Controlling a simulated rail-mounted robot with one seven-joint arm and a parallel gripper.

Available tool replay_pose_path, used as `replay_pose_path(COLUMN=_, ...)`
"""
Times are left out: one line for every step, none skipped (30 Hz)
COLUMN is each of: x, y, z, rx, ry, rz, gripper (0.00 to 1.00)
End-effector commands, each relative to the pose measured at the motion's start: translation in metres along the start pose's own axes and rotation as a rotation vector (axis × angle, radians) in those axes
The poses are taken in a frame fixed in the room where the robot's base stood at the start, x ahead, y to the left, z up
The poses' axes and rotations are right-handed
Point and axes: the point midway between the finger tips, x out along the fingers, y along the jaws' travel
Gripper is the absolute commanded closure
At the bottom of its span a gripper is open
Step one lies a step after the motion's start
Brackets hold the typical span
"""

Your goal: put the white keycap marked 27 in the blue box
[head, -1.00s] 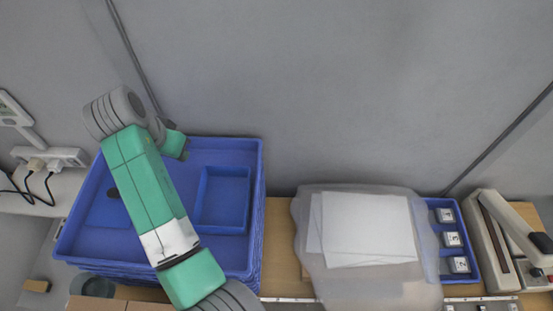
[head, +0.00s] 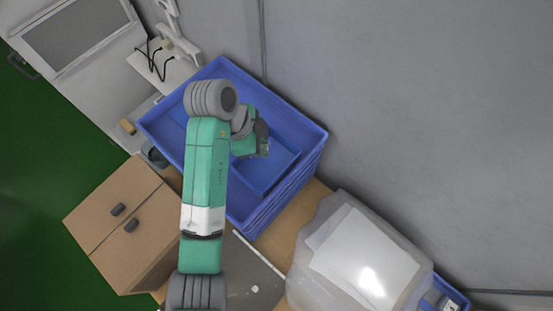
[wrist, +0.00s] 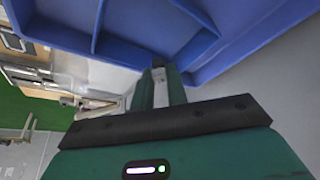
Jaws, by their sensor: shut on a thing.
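My gripper (head: 262,142) is over the large blue box (head: 298,113), near a smaller blue tray (head: 270,183) inside it. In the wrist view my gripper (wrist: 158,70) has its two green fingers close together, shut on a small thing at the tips. The blue box (wrist: 130,38) fills the top of the wrist view, beyond the fingertips. Whether the held thing touches the box cannot be told.
A translucent bin with white sheets (head: 365,258) is at the lower right, beside a blue tray of keycaps (head: 443,297), partly cut off. A power strip with cables (head: 165,65) lies behind the box.

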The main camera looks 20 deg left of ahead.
Motion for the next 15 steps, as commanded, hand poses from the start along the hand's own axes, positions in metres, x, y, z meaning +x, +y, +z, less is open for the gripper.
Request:
replay_pose_path(x=0.011, y=0.001, z=0.004, rx=-0.003, ry=0.000, rz=0.005, gripper=1.00)
replay_pose_path(x=0.017, y=0.001, z=0.006, rx=-0.002, ry=0.000, rz=0.005, gripper=1.00)
replay_pose_path(x=0.024, y=0.001, z=0.009, rx=-0.003, ry=0.000, rz=0.005, gripper=1.00)
replay_pose_path(x=0.029, y=0.001, z=0.011, rx=-0.002, ry=0.000, rz=0.004, gripper=1.00)
replay_pose_path(x=0.033, y=0.001, z=0.013, rx=-0.001, ry=0.000, rz=0.003, gripper=1.00)
replay_pose_path(x=0.037, y=0.001, z=0.014, rx=0.000, ry=0.000, rz=0.003, gripper=1.00)
replay_pose_path(x=0.039, y=0.000, z=0.015, rx=0.000, ry=0.000, rz=0.002, gripper=1.00)
replay_pose_path(x=0.040, y=0.000, z=0.015, rx=0.000, ry=0.000, rz=0.001, gripper=1.00)
replay_pose_path(x=0.041, y=0.000, z=0.016, rx=0.001, ry=0.000, rz=0.001, gripper=1.00)
replay_pose_path(x=0.041, y=0.000, z=0.016, rx=0.001, ry=0.000, rz=0.001, gripper=1.00)
replay_pose_path(x=0.042, y=0.000, z=0.016, rx=0.001, ry=0.000, rz=0.001, gripper=1.00)
replay_pose_path(x=0.044, y=0.000, z=0.017, rx=0.000, ry=0.000, rz=0.002, gripper=1.00)
replay_pose_path(x=0.047, y=0.001, z=0.018, rx=-0.001, ry=0.000, rz=0.004, gripper=1.00)
replay_pose_path(x=0.051, y=0.001, z=0.020, rx=-0.002, ry=0.000, rz=0.004, gripper=1.00)
replay_pose_path(x=0.057, y=0.001, z=0.023, rx=-0.001, ry=0.000, rz=0.004, gripper=1.00)
